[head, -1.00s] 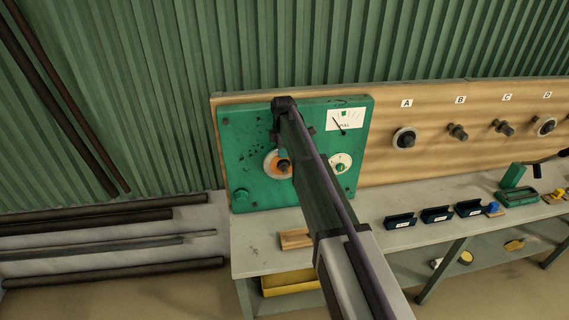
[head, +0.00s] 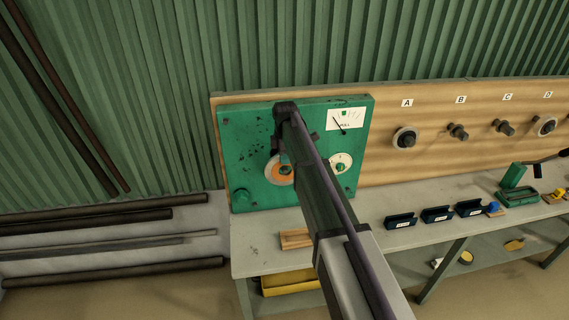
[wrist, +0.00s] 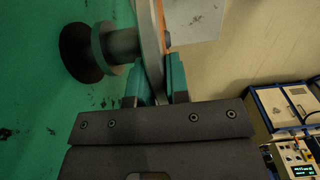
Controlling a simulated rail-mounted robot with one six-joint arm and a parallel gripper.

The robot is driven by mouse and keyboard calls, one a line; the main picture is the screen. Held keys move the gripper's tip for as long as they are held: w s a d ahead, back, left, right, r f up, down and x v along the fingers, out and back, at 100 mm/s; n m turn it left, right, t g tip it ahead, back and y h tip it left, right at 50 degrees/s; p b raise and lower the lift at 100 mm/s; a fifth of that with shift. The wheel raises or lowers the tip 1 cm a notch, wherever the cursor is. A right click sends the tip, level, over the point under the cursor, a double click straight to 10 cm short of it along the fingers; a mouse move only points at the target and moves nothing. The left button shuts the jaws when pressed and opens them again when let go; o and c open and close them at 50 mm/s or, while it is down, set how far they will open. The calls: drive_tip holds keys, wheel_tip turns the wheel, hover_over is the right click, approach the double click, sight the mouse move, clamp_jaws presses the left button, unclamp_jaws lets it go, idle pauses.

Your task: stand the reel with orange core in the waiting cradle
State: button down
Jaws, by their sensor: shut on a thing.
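The reel with orange core (head: 282,172) is at the green panel (head: 245,145), with its pale face outward. My gripper (head: 284,157) is at its upper edge, partly hidden by my arm. In the wrist view my teal fingers (wrist: 157,86) are shut on the reel's pale rim (wrist: 151,50), seen edge-on. A grey shaft with a collar and dark round base (wrist: 78,52) runs from the panel toward the reel; I cannot tell whether the reel is still on it. Three dark blue cradles (head: 400,220) (head: 437,214) (head: 468,208) stand on the bench; their labels are too small to read.
A second reel with a green core (head: 340,163) hangs to the right on the panel. A wooden block (head: 296,239) lies on the bench (head: 350,234). Pegs A to D line the wooden board (head: 430,165); A and D carry reels. A yellow bin (head: 290,283) is below.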

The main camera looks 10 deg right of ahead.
drive_tip(key=shift+s, duration=0.1)
drive_tip(key=shift+s+a, duration=0.1)
drive_tip(key=shift+s, duration=2.35)
drive_tip(key=shift+s, duration=0.1)
drive_tip(key=s, duration=0.4)
drive_tip(key=shift+s, duration=0.4)
